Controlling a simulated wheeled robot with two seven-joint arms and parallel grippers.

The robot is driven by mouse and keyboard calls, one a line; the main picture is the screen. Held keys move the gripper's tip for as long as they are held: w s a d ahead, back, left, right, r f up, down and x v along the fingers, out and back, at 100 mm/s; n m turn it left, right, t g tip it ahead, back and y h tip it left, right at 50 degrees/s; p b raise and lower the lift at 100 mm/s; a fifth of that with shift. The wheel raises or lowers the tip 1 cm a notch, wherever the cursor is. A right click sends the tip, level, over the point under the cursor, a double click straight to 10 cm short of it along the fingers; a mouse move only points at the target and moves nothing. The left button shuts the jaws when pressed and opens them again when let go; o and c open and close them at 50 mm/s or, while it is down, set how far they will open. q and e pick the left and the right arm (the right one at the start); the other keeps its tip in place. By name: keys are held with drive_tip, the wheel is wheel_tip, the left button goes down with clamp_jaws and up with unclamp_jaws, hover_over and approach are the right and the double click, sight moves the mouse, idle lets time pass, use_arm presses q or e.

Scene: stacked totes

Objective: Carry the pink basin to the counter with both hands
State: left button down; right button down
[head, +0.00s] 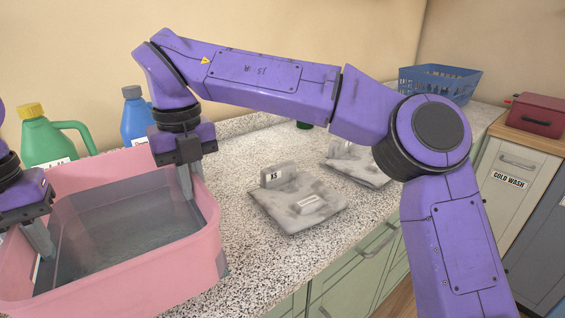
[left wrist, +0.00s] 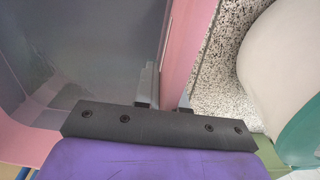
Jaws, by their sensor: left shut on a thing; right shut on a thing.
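The pink basin (head: 190,262) is at the lower left of the head view, upright, with a grey, see-through-looking inside. My left gripper (head: 40,242) is shut on its left wall; in the left wrist view the pink wall (left wrist: 181,45) runs between the two fingers (left wrist: 166,98). My right gripper (head: 187,184) is shut on the wall at the far right corner. The speckled counter (head: 240,235) lies beside and behind the basin. Whether the basin's underside touches the counter is hidden.
A green jug (head: 42,140) and a blue bottle (head: 136,118) stand behind the basin. Grey folded clothes with an XS tag (head: 300,205) lie right of it, another pile (head: 355,168) beyond. A blue basket (head: 437,82) and a red box (head: 537,113) are at the far right.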

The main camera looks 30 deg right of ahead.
sight(54, 273)
use_arm(q)
drive_tip(key=shift+a, duration=0.1)
use_arm(e)
drive_tip(key=shift+d, duration=0.15)
